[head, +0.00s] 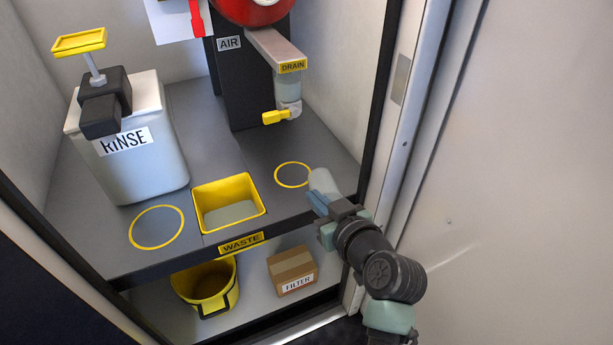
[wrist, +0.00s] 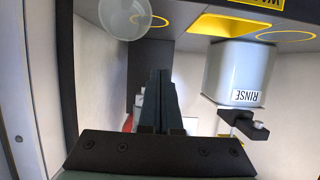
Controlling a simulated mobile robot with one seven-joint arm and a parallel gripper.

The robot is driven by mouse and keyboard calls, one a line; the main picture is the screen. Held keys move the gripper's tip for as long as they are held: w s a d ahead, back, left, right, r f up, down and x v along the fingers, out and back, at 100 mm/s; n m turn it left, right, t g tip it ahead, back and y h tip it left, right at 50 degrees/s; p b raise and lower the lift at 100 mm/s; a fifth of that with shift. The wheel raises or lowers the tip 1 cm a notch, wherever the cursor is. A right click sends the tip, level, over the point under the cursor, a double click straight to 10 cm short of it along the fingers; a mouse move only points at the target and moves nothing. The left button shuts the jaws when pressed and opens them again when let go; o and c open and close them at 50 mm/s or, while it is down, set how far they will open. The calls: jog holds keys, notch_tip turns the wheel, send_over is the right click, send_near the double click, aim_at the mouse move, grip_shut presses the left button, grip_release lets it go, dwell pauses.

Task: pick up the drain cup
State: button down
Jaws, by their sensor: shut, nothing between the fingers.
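The drain cup (head: 322,182) is a pale translucent cup near the right front of the grey shelf, just right of a yellow ring. It also shows at the top of the wrist view (wrist: 124,17), partly cut off by the frame edge. My gripper (head: 318,202) is at the shelf's front right edge and hides the cup's lower part in the head view. In the wrist view its fingers (wrist: 160,72) are together with nothing between them, and the cup appears apart from them. The drain outlet (head: 288,90) with a yellow lever hangs above and behind the ring.
A white RINSE container (head: 130,150) stands at left. A yellow WASTE bin (head: 228,202) is set in the shelf's middle. Below are a yellow bucket (head: 205,285) and a FILTER box (head: 292,270). The cabinet's right frame (head: 400,120) is close to my arm.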

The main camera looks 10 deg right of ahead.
jog(key=s+d, duration=0.1)
jog(key=s, duration=0.4)
jog(key=m+t+b, duration=0.4)
jog(key=m+b, duration=0.3)
jog(key=m, duration=1.2)
send_near(324, 189)
notch_tip(324, 189, down, 3)
jog(key=shift+h, duration=0.4)
jog(key=w, duration=0.3)
jog(key=w+a+b, duration=0.1)
jog(key=w, duration=0.2)
jog(key=w+a+b, duration=0.1)
jog(key=w, duration=0.2)
jog(key=shift+w, duration=0.2)
jog(key=shift+s+a+p, duration=0.35)
jog(key=shift+s+a, duration=0.1)
jog(key=shift+a, duration=0.45)
jog(key=shift+s+a+p, duration=0.3)
jog(key=shift+s+a, duration=0.1)
jog(key=shift+a, duration=0.45)
jog(key=shift+s, duration=0.15)
